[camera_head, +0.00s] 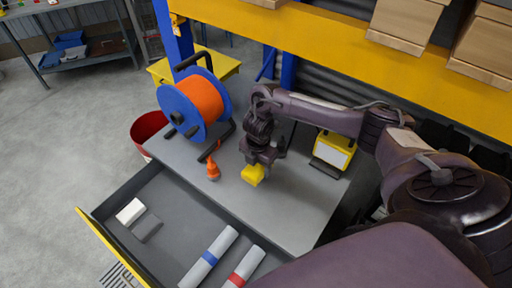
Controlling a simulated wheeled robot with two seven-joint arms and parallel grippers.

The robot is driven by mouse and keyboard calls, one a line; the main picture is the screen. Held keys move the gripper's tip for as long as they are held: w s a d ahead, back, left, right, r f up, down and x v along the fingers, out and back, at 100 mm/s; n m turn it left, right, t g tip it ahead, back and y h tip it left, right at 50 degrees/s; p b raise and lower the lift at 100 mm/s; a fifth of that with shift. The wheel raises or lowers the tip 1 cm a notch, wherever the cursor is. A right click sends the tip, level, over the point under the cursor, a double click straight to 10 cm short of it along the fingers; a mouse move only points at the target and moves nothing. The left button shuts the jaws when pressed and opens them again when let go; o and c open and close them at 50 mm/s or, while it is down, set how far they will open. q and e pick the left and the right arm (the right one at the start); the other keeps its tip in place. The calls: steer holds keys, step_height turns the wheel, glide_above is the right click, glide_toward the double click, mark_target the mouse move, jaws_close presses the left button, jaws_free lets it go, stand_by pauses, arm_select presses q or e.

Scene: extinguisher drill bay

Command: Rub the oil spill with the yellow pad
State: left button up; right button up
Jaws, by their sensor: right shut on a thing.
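The yellow pad (252,175) is a small bright block at the middle of the grey worktop (290,208). My right gripper (257,162) points down and is shut on the pad from above. The pad is at or just above the worktop; I cannot tell whether it touches. I cannot make out the oil spill; it may be hidden under the pad or the gripper. My left gripper is not in view.
A yellow work lamp (333,152) stands to the right. An open drawer (168,232) holds two blocks and two rolls. Worktop in front of the pad is clear.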

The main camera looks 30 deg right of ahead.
steer(key=shift+r+p, duration=0.6)
steer(key=shift+r, duration=0.55)
steer(key=shift+f, duration=0.15)
